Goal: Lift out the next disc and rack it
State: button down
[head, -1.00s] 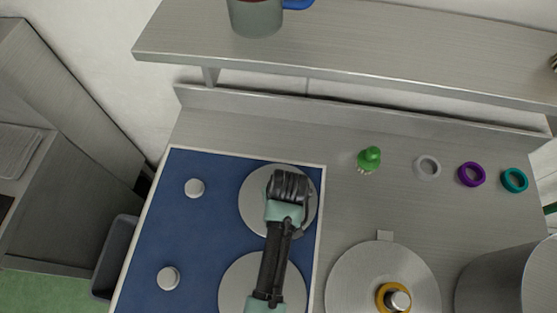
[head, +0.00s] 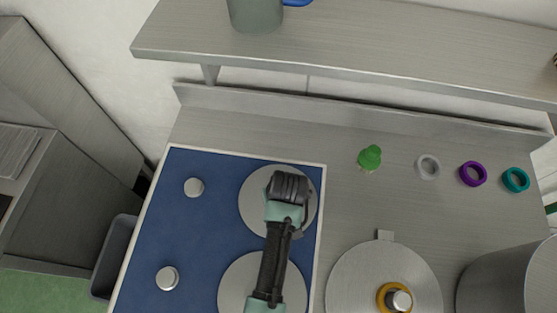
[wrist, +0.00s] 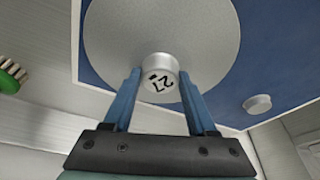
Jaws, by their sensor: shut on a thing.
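My gripper (head: 288,185) is over the far grey disc (head: 250,205) on the blue board (head: 215,225). In the wrist view my gripper (wrist: 160,85) has its blue fingers on both sides of the disc's pale knob (wrist: 158,70), which bears a dark two-digit mark, and is shut on it. The disc looks flat; I cannot tell whether it touches the board. A second grey disc (head: 232,285) lies nearer, partly under my arm. At right, a metal disc (head: 350,270) has a yellow ring (head: 383,300) around its central post (head: 399,300).
Two pale knobs (head: 194,187) (head: 167,278) stand on the board's left. A green brush (head: 370,157) and grey (head: 428,167), purple (head: 473,174) and teal (head: 516,180) rings lie at the back right. A large metal pot (head: 510,285) stands right. A shelf (head: 350,50) overhangs behind.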

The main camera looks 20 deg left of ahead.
jog(key=shift+c, duration=0.6)
grip_release()
jog(key=v, duration=1.3)
jog(key=shift+b, duration=0.3)
jog(key=shift+d+f, duration=0.1)
